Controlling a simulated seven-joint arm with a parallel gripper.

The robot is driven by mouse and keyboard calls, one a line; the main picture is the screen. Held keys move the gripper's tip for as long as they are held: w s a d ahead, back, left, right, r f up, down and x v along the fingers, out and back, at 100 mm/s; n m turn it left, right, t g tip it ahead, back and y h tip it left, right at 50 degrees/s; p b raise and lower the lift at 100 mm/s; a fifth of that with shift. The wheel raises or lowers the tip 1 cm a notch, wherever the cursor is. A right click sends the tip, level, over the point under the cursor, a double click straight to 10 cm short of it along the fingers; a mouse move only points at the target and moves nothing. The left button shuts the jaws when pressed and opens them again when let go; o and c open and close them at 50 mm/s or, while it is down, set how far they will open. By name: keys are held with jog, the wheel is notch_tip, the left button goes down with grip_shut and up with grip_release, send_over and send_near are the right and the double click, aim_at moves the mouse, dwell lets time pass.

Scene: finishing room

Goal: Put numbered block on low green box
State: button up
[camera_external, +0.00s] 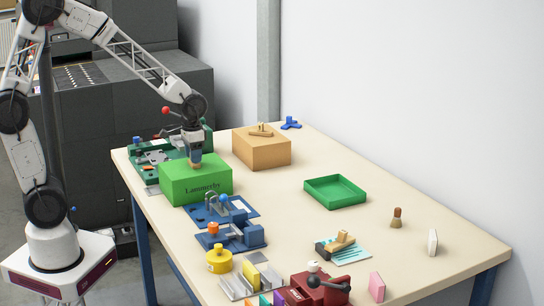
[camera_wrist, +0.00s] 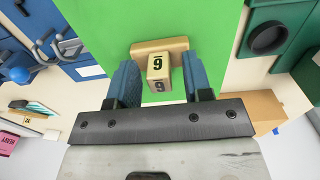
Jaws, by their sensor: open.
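A tan wooden numbered block (camera_wrist: 159,66) with dark digits on pale faces shows between my fingertips in the wrist view. A wider tan part is at its far end. It appears to rest on top of the bright green box (camera_external: 190,188) marked "Lammerby"; the box top (camera_wrist: 105,25) fills the middle of the wrist view. My gripper (camera_wrist: 160,75) is open, its two blue fingers on either side of the block, with gaps beside the narrow part. In the external view my gripper (camera_external: 195,158) points down over the box and mostly hides the block.
An open, shallow green tray (camera_external: 335,203) lies right of centre. A tan box (camera_external: 262,150) stands behind the green box. Blue fixtures (camera_external: 225,212), a green machine (camera_external: 150,160), a yellow pot (camera_external: 219,261) and a red vise (camera_external: 318,290) crowd the left and front.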

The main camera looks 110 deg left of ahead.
jog(key=shift+r, duration=0.1)
notch_tip(320, 180, up, 12)
dwell(0.8)
dwell(0.7)
jog(key=s+d+r+m+t, duration=0.1)
jog(key=d+r+m, duration=0.15)
jog(key=d, duration=1.25)
jog(key=s+d+r+m+t, duration=0.15)
jog(key=d+m, duration=0.25)
jog(key=d, duration=1.1)
jog(key=s+d+f+m, duration=0.1)
jog(key=s+d+m, duration=0.1)
jog(key=s+d, duration=0.4)
jog(key=d, duration=0.3)
jog(key=shift+s+m, duration=0.2)
jog(key=shift+m, duration=0.15)
